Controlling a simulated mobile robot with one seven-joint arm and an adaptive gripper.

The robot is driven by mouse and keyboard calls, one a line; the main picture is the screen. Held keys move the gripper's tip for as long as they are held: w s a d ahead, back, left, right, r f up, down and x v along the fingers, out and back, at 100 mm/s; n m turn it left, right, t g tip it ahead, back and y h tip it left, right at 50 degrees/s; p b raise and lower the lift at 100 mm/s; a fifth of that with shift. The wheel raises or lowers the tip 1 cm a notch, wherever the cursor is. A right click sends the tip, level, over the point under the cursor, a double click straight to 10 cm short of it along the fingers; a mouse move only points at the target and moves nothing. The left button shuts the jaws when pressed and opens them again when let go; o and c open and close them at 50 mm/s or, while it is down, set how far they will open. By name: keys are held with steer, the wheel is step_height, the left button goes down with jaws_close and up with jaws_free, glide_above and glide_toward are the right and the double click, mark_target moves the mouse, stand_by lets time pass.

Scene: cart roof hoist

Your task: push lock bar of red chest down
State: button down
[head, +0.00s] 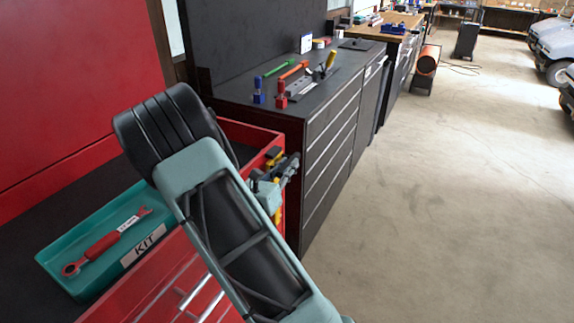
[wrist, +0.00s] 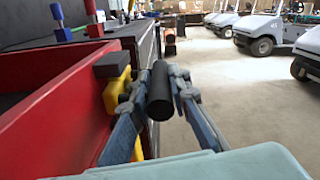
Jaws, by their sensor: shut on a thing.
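The red chest (head: 247,131) stands at the left, partly hidden behind my arm. Its red wall (wrist: 62,105) fills the left of the wrist view. The yellow lock bar (wrist: 117,98) runs upright on the chest's outer side, with a black block at its top. Bits of its yellow (head: 275,157) show in the head view. A black cylindrical grip (wrist: 160,92) sits beside the bar, between my fingers. My gripper (wrist: 157,84) is shut on this black grip, one finger at each side. In the head view my gripper (head: 283,176) is beside the chest, partly hidden by my arm.
A teal KIT tray (head: 68,262) holds a red-handled wrench (head: 105,243) at the lower left. A dark cabinet (head: 330,125) with several tools on top stands beyond the chest. The concrete floor (head: 440,190) to the right is clear. Carts (head: 552,45) are parked far right.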

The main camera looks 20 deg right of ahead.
steer(key=shift+s+f, duration=0.1)
steer(key=shift+f, duration=0.2)
steer(key=c, duration=2.1)
jaws_free()
steer(key=shift+a, duration=0.15)
steer(key=v, duration=1.1)
steer(key=shift+s+a, duration=0.25)
steer(key=shift+s, duration=0.05)
steer(key=shift+r, duration=0.1)
